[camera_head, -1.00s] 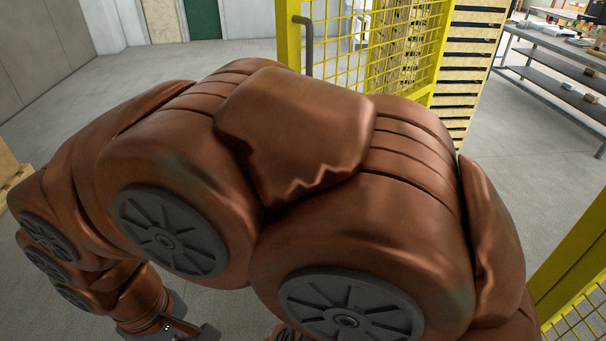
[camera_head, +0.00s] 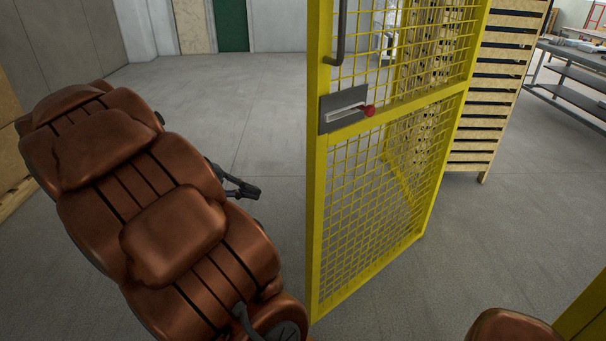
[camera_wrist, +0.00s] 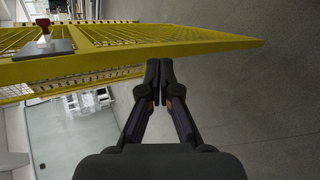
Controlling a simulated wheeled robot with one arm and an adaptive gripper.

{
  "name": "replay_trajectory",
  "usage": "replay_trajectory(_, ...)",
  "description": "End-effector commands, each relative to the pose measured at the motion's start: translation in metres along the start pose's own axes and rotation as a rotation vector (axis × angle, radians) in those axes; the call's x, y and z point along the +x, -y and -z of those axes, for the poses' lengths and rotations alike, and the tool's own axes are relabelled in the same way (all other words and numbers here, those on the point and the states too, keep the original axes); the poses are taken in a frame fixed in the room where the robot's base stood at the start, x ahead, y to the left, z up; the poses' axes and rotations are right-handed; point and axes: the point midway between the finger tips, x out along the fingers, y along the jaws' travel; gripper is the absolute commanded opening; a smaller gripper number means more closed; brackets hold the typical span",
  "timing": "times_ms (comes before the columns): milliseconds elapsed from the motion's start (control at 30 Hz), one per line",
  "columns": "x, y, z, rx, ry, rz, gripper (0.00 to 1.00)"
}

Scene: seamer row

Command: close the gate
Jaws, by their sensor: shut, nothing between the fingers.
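The gate (camera_head: 318,200) is a yellow frame with wire mesh, standing open at an angle in the middle of the head view. It has a dark bar handle (camera_head: 341,35) and a grey latch plate (camera_head: 330,122) with a red knob (camera_head: 370,110). My gripper (camera_head: 256,191) is left of the gate's near upright, partly hidden behind my arm. In the wrist view, the shut, empty fingers (camera_wrist: 158,82) point at the gate frame (camera_wrist: 190,48), with the tips close to it. I cannot tell whether they touch. The red knob also shows there (camera_wrist: 44,26).
A yellow fence post (camera_head: 584,312) stands at the lower right, with open floor between it and the gate. A slatted wooden stack (camera_head: 492,110) stands behind the gate. A grey workbench (camera_head: 572,75) is at the far right.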

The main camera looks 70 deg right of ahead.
Motion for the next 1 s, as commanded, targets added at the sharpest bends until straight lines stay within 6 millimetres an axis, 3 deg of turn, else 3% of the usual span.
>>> replay_trajectory(33, 0.014, 0.002, 0.016, 0.018, 0.015, -0.045, 0.0)
replay_trajectory(200, 0.04, -0.014, 0.061, 0.087, 0.042, -0.206, 0.0)
replay_trajectory(500, 0.077, -0.032, 0.134, 0.189, 0.05, -0.455, 0.0)
replay_trajectory(733, 0.089, -0.037, 0.16, 0.227, 0.043, -0.548, 0.0)
replay_trajectory(1000, 0.106, -0.048, 0.162, 0.232, 0.043, -0.561, 0.0)
